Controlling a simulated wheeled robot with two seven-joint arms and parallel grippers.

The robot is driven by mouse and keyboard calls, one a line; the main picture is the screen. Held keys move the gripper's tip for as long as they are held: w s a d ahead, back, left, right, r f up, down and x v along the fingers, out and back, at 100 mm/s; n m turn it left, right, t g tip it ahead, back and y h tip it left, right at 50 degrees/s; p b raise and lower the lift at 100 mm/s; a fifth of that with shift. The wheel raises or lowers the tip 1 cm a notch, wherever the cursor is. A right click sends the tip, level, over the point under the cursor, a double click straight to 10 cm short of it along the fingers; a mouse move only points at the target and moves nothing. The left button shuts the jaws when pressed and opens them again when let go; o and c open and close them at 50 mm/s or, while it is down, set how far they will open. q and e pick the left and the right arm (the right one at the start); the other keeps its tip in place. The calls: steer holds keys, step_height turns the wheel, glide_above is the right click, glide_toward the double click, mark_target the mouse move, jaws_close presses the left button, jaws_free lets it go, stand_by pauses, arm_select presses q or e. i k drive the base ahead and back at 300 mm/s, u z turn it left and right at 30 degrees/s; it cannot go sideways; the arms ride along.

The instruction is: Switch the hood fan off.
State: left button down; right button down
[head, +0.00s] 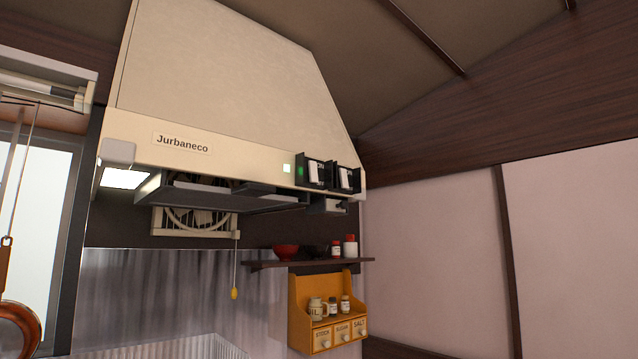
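The cream hood (220,75), labelled Jurbaneco, hangs high on the wall in the head view. At the right end of its front band are two white rocker switches in dark frames, a left switch (316,174) and a right switch (346,179). A lamp (124,178) under the hood's left end is lit. A fan (195,219) shows behind a square frame below the hood; I cannot tell whether it turns. Neither gripper is in view.
A pull cord with a yellow end (235,293) hangs below the fan. A dark shelf (310,264) holds bowls and small jars, above an orange spice rack (297,324). A copper pan (18,330) hangs at the far left. The space before the switches looks clear.

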mark_target(312, 165)
steer(key=z, duration=1.3)
steer(key=i, duration=0.35)
steer(key=u, duration=0.2)
